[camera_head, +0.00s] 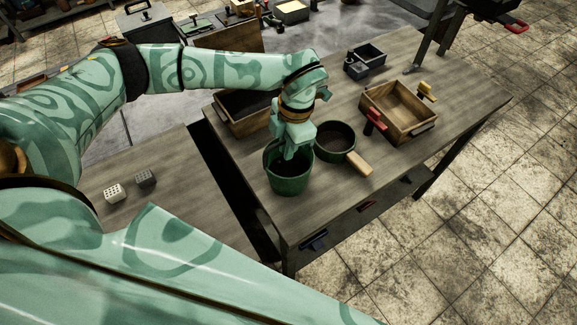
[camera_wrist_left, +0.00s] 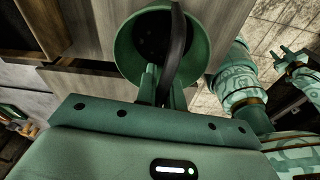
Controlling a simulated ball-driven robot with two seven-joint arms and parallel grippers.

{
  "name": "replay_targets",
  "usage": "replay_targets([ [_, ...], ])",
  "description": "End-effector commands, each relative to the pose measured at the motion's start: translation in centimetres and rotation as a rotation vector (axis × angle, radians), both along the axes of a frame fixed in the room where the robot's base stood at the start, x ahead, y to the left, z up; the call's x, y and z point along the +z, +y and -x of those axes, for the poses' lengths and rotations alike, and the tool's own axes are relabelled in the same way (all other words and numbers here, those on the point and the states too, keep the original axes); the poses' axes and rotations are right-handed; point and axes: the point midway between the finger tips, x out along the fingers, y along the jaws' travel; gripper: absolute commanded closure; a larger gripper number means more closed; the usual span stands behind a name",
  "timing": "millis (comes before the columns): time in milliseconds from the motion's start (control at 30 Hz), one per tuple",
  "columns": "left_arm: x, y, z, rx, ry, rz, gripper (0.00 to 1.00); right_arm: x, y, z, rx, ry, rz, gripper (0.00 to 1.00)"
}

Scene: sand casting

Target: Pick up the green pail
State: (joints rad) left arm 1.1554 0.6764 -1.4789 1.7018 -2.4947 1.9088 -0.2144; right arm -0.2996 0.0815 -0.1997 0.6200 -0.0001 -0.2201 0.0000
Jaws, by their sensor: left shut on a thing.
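The green pail (camera_head: 290,186) is upright at the front left of the wooden table, and I cannot tell whether its base touches the top. My left gripper (camera_head: 291,152) points down over its mouth. In the left wrist view the pail (camera_wrist_left: 124,62) is open toward the camera, dark inside, with a dark curved handle (camera_wrist_left: 178,45) across it. My left gripper (camera_wrist_left: 165,84) is shut on that handle. My right gripper (camera_wrist_left: 291,54) shows small at the right of the left wrist view, its fingers apart and empty.
A dark round pan (camera_head: 335,136) with a wooden handle (camera_head: 359,165) is close to the pail's right. A wooden box (camera_head: 398,127) is farther right, a dark-lined box (camera_head: 239,122) behind left, and a dark divided tray (camera_head: 366,68) at the back. The table's front edge is near.

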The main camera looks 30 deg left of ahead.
Motion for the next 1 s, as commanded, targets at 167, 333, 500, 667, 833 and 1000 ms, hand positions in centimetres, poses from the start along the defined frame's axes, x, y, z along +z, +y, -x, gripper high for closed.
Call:
replay_targets([
  [167,0.1,0.0,-0.1,0.0,-0.002,0.002,1.0,0.0,0.1,0.0,-0.001,0.0,-0.001,0.67],
  [333,0.6,0.0,-0.1,0.0,-0.004,0.002,1.0,0.0,0.2,0.0,-0.002,0.0,-0.003,0.67],
  [500,1.9,0.0,-0.1,0.001,-0.004,0.0,1.0,0.0,0.2,0.0,-0.002,0.0,-0.003,0.67],
  [667,3.5,0.1,-0.4,0.002,-0.005,0.0,1.0,0.0,0.2,0.0,-0.001,0.0,-0.003,0.67],
  [833,5.3,1.0,-1.6,0.002,-0.005,0.001,1.0,-0.1,0.2,0.0,-0.001,0.001,-0.003,0.67],
  [1000,7.7,2.2,-3.3,0.004,-0.006,0.0,1.0,-0.2,0.2,0.1,-0.001,0.001,-0.003,0.67],
])
